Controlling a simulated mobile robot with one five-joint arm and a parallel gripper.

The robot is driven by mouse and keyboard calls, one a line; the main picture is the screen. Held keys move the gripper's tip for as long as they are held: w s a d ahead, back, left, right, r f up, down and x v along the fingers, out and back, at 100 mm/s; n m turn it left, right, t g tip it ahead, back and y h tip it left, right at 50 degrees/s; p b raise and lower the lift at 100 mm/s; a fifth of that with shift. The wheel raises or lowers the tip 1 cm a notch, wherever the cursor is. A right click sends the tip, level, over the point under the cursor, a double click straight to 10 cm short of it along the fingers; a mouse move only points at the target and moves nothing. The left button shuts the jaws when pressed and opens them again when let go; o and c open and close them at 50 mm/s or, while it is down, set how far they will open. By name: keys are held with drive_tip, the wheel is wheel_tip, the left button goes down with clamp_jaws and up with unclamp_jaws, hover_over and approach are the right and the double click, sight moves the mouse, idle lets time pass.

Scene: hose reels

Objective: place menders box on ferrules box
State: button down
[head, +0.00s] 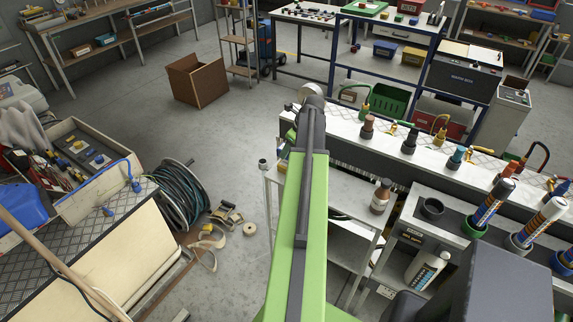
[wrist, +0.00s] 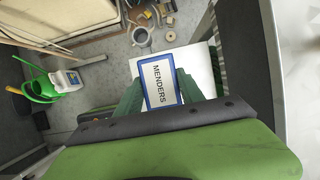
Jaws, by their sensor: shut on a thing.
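The menders box (wrist: 161,82) shows in the wrist view with a blue border and a white label reading MENDERS. My gripper (wrist: 158,92) is shut on it, with a green finger on each side. A white surface (wrist: 203,58) lies below or behind the box; I cannot tell the gap between them. In the head view my green arm reaches forward over the white-topped bench and hides the gripper and the menders box. I cannot make out a ferrules box by its label in either view.
A long bench (head: 345,122) with hose fittings runs right of my arm. A hose reel (head: 180,195) and straps (head: 207,245) lie left. A cardboard box (head: 198,80) stands on open floor.

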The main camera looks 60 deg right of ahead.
wheel_tip(320, 180, down, 4)
drive_tip(key=b, duration=0.4)
drive_tip(key=shift+f, duration=0.2)
drive_tip(key=shift+r, duration=0.25)
drive_tip(key=shift+f, duration=0.1)
drive_tip(key=c, duration=1.2)
unclamp_jaws()
drive_tip(key=shift+f, duration=0.15)
drive_tip(key=o, duration=0.5)
drive_tip(key=shift+r, duration=0.2)
drive_tip(key=shift+s+r+p, duration=0.1)
drive_tip(key=shift+r+p, duration=0.2)
drive_tip(key=p+v, duration=1)
drive_tip(key=v, duration=0.1)
drive_tip(key=shift+s+r+p, duration=0.1)
drive_tip(key=shift+r+p, duration=0.15)
drive_tip(key=shift+p, duration=0.05)
